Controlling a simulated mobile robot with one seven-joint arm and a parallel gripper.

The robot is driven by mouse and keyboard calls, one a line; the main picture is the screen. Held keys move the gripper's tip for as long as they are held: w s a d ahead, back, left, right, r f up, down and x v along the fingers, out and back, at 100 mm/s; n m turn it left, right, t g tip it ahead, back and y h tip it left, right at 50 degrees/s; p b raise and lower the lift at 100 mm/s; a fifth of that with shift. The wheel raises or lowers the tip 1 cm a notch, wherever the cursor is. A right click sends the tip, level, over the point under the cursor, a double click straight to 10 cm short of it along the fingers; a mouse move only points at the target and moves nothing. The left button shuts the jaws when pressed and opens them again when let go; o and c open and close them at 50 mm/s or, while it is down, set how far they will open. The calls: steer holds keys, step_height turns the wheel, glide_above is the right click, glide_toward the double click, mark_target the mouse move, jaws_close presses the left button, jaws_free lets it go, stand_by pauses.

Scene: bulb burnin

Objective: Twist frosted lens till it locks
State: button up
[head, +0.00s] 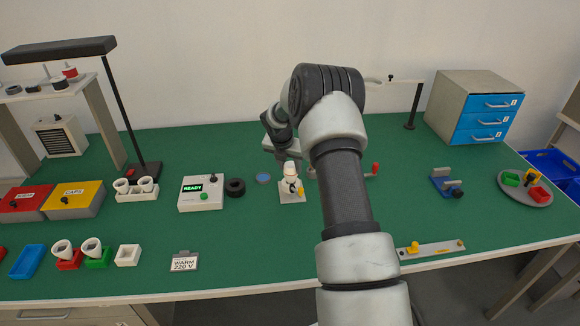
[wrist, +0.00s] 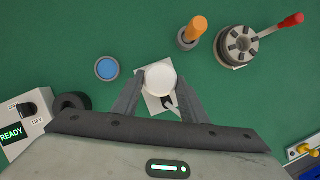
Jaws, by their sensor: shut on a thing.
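The frosted lens (wrist: 160,78) is a round white piece, seen from above in the wrist view between my gripper's fingers. In the head view the lens (head: 289,168) sits on top of a small upright stack on a white base plate (head: 291,195). My gripper (wrist: 160,100) is shut on the lens, one finger on each side. The base plate also shows under the lens in the wrist view (wrist: 150,101). Whether the lens is locked cannot be seen.
A blue disc (wrist: 107,68), an orange-handled tool (wrist: 192,33) and a slotted round fixture with red lever (wrist: 238,44) lie around the lens. A tester reading READY (head: 201,190) and a black ring (head: 235,187) stand left.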

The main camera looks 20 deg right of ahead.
steer(key=shift+a+f+m+g+b, duration=0.25)
steer(key=shift+m+g+b, duration=0.1)
steer(key=shift+m, duration=0.35)
steer(key=o, duration=0.7)
steer(key=shift+d+r+m+h, duration=0.1)
steer(key=shift+d+m+h, duration=0.05)
steer(key=shift+m+h, duration=0.15)
steer(key=o, duration=0.4)
steer(key=shift+r, duration=0.1)
steer(key=v, duration=1.7)
steer(key=shift+r+p, duration=0.2)
steer(key=shift+p, duration=0.1)
